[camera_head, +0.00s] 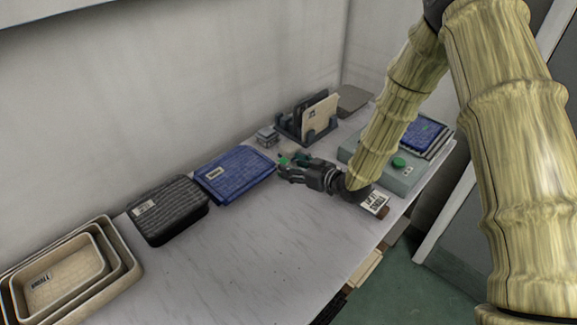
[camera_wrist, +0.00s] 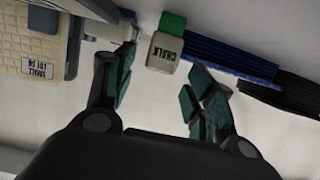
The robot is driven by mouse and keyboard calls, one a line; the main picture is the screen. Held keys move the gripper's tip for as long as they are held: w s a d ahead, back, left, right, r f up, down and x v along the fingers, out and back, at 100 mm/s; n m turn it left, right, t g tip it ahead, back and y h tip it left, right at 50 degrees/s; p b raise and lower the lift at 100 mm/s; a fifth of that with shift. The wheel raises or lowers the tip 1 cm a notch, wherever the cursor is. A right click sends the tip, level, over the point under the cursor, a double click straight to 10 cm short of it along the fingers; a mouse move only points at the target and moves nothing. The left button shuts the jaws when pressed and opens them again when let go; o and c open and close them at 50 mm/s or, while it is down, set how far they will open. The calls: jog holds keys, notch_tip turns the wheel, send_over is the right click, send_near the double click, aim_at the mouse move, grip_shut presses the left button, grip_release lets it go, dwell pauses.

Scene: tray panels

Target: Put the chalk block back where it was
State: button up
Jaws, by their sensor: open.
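The chalk block (camera_wrist: 165,53) is a pale block labelled CHALK with a green end, seen in the wrist view just beyond and between my fingertips. My gripper (camera_wrist: 162,72) is open, with one dark teal-padded finger to each side of the block, and no firm contact is visible. In the head view my gripper (camera_head: 288,167) is low over the white table, right of the blue tray panel. A small green patch (camera_head: 283,161) shows at its fingertips, probably the green end of the block; the rest is hidden there.
The blue panel (camera_head: 236,174), black ribbed case (camera_head: 168,209) and nested tan trays (camera_head: 70,272) line the wall. A dark file rack (camera_head: 291,126) and small grey item (camera_head: 267,134) stand behind my gripper. A pale green box (camera_head: 400,180) is at right. The front middle table is clear.

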jog(key=b+v, duration=0.1)
jog(key=v, duration=0.7)
jog(key=shift+s+d+r+b, duration=0.2)
jog(key=shift+s+d+b, duration=0.05)
jog(key=shift+d+b, duration=0.05)
